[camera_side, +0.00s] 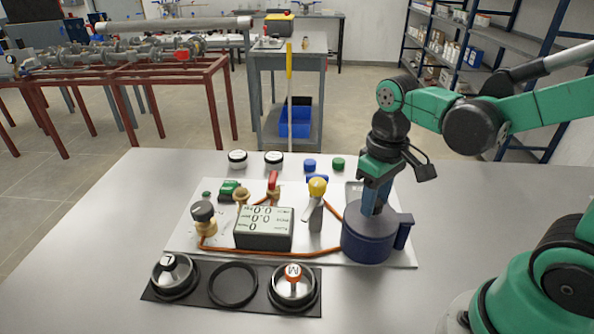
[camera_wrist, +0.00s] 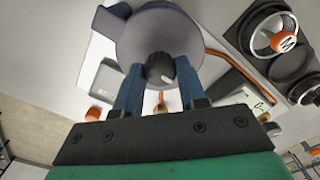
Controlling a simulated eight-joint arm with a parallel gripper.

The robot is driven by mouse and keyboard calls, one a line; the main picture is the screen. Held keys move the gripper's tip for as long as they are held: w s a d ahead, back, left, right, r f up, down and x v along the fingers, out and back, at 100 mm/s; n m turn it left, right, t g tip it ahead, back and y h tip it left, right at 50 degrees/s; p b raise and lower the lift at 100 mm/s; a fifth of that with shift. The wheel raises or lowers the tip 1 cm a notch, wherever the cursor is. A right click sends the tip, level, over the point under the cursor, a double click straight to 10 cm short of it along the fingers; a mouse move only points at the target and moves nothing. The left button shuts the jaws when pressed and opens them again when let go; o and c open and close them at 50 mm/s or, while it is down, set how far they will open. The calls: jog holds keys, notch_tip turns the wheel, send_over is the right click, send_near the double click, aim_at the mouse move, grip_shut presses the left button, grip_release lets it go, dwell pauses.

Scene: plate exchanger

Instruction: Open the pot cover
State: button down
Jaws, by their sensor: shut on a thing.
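The dark blue pot (camera_side: 368,240) stands upright at the right end of the white board, its handle on the right. Its round cover (camera_wrist: 145,35) shows from above in the wrist view and appears to sit on the pot. My gripper (camera_side: 373,208) points straight down over the pot. In the wrist view its two blue fingers (camera_wrist: 160,75) are on either side of the cover's dark knob (camera_wrist: 160,66), shut on it. In the side view the fingers hide the knob.
On the white board (camera_side: 340,262), left of the pot, are a display box (camera_side: 264,229), a yellow-topped valve (camera_side: 317,203) and an orange hose. A black holder (camera_side: 233,286) with round pots lies in front. Several small caps stand behind. Bare table lies at the front right.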

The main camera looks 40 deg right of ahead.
aim_at(385, 235)
jog(key=shift+s, duration=0.1)
dwell(0.3)
jog(key=n, duration=0.1)
jog(key=s+a+n, duration=0.1)
jog(key=n, duration=0.2)
jog(key=s+n, duration=0.1)
jog(key=shift+s+a+n, duration=0.15)
jog(key=shift+a+n, duration=0.05)
jog(key=shift+n, duration=0.2)
jog(key=s+n, duration=0.1)
jog(key=n, duration=0.1)
jog(key=shift+s+a+n, duration=0.15)
jog(key=shift+s+n, duration=0.05)
jog(key=shift+n, duration=0.2)
jog(key=s+d+n, duration=0.4)
jog(key=s+n, duration=0.1)
jog(key=n, duration=1)
jog(key=shift+s, duration=0.35)
jog(key=shift+d, duration=0.1)
